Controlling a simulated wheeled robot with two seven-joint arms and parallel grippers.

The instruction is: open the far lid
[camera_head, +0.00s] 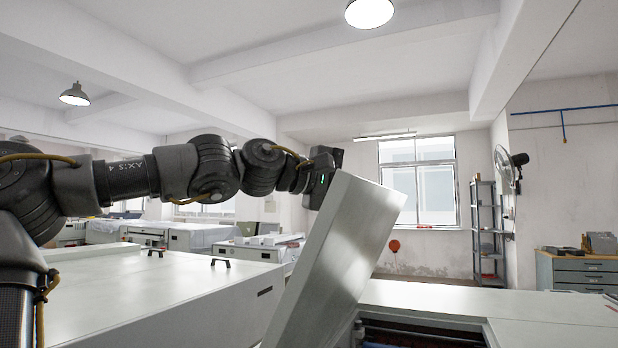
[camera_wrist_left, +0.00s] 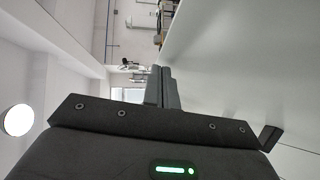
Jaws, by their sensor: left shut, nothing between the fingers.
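The lid (camera_head: 340,245) is a pale grey panel standing raised and steeply tilted over an open dark cavity (camera_head: 420,335) in the head view. In the left wrist view the lid's flat face (camera_wrist_left: 240,70) fills the right side. My left gripper is at the upper left edge of the lid in the head view, with its fingers hidden behind the lid. In the left wrist view its two fingers (camera_wrist_left: 162,74) are shut together and empty, close beside the lid's face; I cannot tell whether they touch it. My right gripper is not in view.
A flat white top (camera_head: 480,300) extends right of the cavity. A metal shelf (camera_head: 487,230), wall fan (camera_head: 508,168) and drawer cabinet (camera_head: 580,270) stand farther back.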

